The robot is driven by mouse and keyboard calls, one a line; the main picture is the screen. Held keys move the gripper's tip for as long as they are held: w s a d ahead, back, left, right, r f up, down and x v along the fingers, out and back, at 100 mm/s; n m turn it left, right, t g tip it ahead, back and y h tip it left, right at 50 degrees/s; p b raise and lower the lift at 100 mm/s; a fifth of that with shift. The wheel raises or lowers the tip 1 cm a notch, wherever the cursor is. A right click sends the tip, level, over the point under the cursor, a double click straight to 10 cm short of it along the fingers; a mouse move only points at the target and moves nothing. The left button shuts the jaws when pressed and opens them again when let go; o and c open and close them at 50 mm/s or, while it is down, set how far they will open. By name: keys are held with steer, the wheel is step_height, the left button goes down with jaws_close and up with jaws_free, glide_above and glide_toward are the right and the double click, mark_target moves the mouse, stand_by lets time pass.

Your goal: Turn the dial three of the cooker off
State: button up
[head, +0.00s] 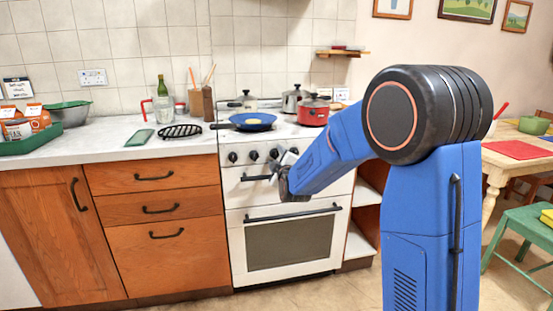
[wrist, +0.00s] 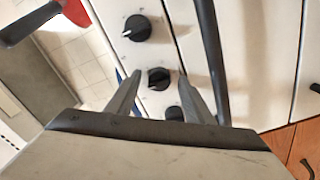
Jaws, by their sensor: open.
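The white cooker (head: 236,190) has a row of black dials on its front panel, including the third from the left (head: 274,153). My gripper (head: 282,165) is in front of that panel. In the wrist view my gripper (wrist: 159,76) is open, with one finger on each side of a black dial (wrist: 158,78). That dial has a pale pointer mark toward the lower left; contact is unclear. Another dial (wrist: 137,28) shows above it with a white mark to the left. A third dial (wrist: 174,113) is partly hidden by my gripper. I cannot read the dial numbers.
A dark bar handle (wrist: 209,50) runs close beside the right finger in the wrist view. A blue pan (head: 252,122) and a red pot (head: 313,113) stand on the hob. Wooden drawers (head: 150,250) stand left of the cooker.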

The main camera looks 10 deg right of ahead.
steer(key=s, duration=1.7)
steer(key=shift+s, duration=0.2)
steer(key=s+d+f+m+g, duration=0.2)
steer(key=s+m+g, duration=0.2)
steer(key=s, duration=0.9)
steer(key=s+d+f+m+g, duration=0.2)
steer(key=s+f+m+g, duration=0.1)
steer(key=s, duration=1)
steer(key=s+d+f+m+g, duration=0.2)
steer(key=s+m+g, duration=0.3)
steer(key=s, duration=0.8)
steer(key=shift+s+d+f+g, duration=0.15)
steer(key=shift+d+f+g, duration=0.3)
steer(key=shift+g, duration=0.15)
